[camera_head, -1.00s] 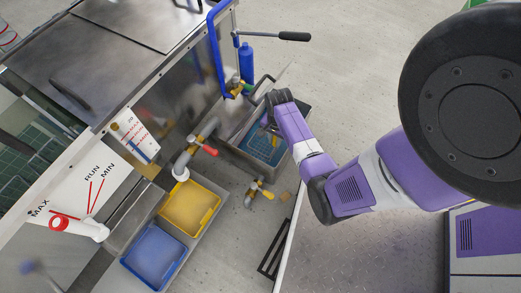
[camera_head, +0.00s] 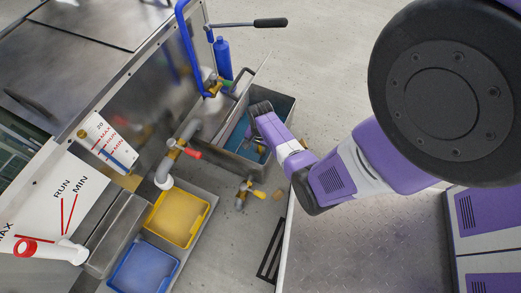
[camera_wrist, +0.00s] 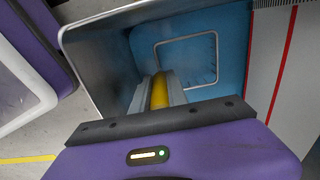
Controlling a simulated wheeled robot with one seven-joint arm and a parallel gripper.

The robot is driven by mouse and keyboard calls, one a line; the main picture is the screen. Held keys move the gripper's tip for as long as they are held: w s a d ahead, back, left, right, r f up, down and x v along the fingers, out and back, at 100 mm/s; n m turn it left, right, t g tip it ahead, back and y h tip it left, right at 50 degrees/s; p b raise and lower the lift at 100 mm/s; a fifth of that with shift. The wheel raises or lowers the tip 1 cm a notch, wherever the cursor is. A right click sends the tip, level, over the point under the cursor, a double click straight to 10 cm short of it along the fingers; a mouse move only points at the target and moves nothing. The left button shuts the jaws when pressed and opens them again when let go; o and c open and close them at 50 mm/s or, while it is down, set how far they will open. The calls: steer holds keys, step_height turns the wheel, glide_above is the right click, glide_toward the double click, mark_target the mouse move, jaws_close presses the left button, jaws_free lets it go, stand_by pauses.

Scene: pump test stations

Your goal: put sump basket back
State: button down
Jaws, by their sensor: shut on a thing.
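The sump basket appears as a blue lining (camera_wrist: 232,35) inside a grey open box (camera_wrist: 85,50) in the wrist view. A square outline shows on its blue floor. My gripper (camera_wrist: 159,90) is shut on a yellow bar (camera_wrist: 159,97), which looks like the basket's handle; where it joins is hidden. In the head view, my gripper (camera_head: 261,146) reaches down into the grey sump box (camera_head: 285,110), and the blue inside (camera_head: 238,131) is partly covered by my arm. I cannot tell whether the basket rests on the box bottom.
Yellow (camera_head: 180,218) and blue (camera_head: 146,270) trays stand at the lower left. A pipe with a red-handled valve (camera_head: 180,150) runs beside the box. A loose-looking valve (camera_head: 247,192) is on the floor below it. A blue bottle (camera_head: 222,58) stands behind. Floor at upper right is clear.

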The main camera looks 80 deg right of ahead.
steer(key=c, duration=1.3)
jaws_free()
steer(key=shift+f, duration=0.1)
